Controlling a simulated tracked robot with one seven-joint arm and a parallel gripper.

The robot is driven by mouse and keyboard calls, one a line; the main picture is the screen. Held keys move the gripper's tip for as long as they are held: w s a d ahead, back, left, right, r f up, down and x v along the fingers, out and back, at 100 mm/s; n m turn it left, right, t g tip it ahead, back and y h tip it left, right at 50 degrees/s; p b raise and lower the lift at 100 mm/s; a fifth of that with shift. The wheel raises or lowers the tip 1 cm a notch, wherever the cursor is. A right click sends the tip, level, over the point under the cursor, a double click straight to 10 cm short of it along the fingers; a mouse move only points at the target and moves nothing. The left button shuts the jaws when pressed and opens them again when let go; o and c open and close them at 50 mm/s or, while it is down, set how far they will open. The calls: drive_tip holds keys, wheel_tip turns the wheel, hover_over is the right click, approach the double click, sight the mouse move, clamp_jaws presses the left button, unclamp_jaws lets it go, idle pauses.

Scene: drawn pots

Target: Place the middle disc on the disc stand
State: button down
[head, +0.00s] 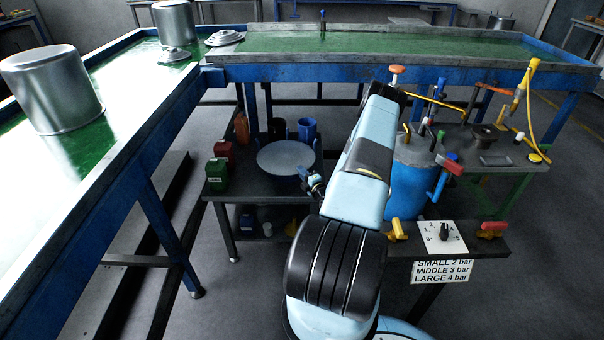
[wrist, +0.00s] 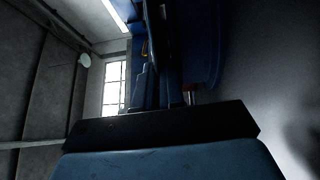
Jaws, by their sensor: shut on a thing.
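A round, flat grey disc (head: 284,158) lies level at or just above the small dark table, left of my arm in the head view. My gripper (head: 305,175) is at the disc's right rim, partly hidden by my arm, and appears shut on it. In the wrist view a broad grey surface fills the right side, perhaps the disc; the fingertips are not clear. I cannot tell whether the disc touches anything below, nor pick out the disc stand with certainty.
Red, green and orange containers (head: 221,175) stand left of the disc, a blue cup (head: 308,130) behind it. A blue cylinder (head: 408,190) stands right of my arm. A large silver pot (head: 52,90) stands on the green-topped bench (head: 130,110) at left.

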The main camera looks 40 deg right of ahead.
drive_tip(key=shift+f, duration=0.5)
idle(0.4)
drive_tip(key=c, duration=1.2)
unclamp_jaws()
drive_tip(key=shift+o, duration=0.2)
